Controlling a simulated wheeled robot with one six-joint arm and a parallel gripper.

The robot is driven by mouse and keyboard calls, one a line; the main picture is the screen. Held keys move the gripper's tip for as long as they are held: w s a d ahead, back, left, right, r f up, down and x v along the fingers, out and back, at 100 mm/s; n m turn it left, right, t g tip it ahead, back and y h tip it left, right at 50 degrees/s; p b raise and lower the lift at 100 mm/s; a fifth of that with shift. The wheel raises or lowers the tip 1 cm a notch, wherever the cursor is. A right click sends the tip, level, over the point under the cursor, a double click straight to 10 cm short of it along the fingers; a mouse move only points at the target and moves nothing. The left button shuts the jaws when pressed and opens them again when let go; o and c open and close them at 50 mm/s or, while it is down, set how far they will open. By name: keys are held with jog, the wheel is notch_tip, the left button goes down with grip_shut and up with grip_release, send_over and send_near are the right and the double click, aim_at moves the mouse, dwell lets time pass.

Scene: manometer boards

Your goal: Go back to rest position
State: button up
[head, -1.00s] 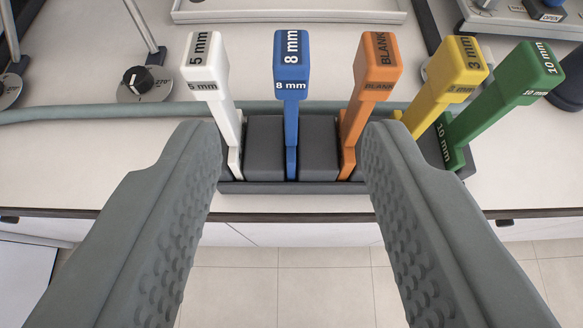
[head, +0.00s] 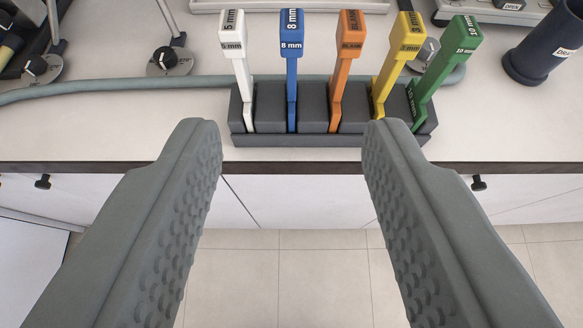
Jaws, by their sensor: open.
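My gripper (head: 292,145) is open and empty, its two grey textured fingers wide apart. It is in front of the bench edge, with floor and cabinet fronts showing between the fingers. Beyond the fingertips a dark grey rack (head: 330,141) stands on the bench. It holds a white 5 mm piece (head: 238,75), a blue 8 mm piece (head: 291,70), an orange BLANK piece (head: 346,75), a yellow piece (head: 398,70) and a green 10 mm piece (head: 445,70). The green one leans right in this view. The fingertips appear clear of the rack.
A grey-green hose (head: 130,85) runs along the bench behind the rack. Black knobs on round plates (head: 170,58) stand at the back left. A dark cylinder (head: 540,50) stands at the right. Cabinet fronts (head: 300,200) with black knobs lie below the bench edge (head: 100,167).

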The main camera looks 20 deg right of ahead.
jog(key=s+a+f+n+t+y, duration=0.2)
jog(key=s+a+t, duration=0.3)
jog(key=s+a, duration=1.1)
jog(key=s+n+y, duration=0.1)
jog(key=s, duration=0.1)
jog(key=shift+s+f+t, duration=0.15)
jog(key=shift+s+t, duration=0.15)
jog(key=shift+s, duration=0.05)
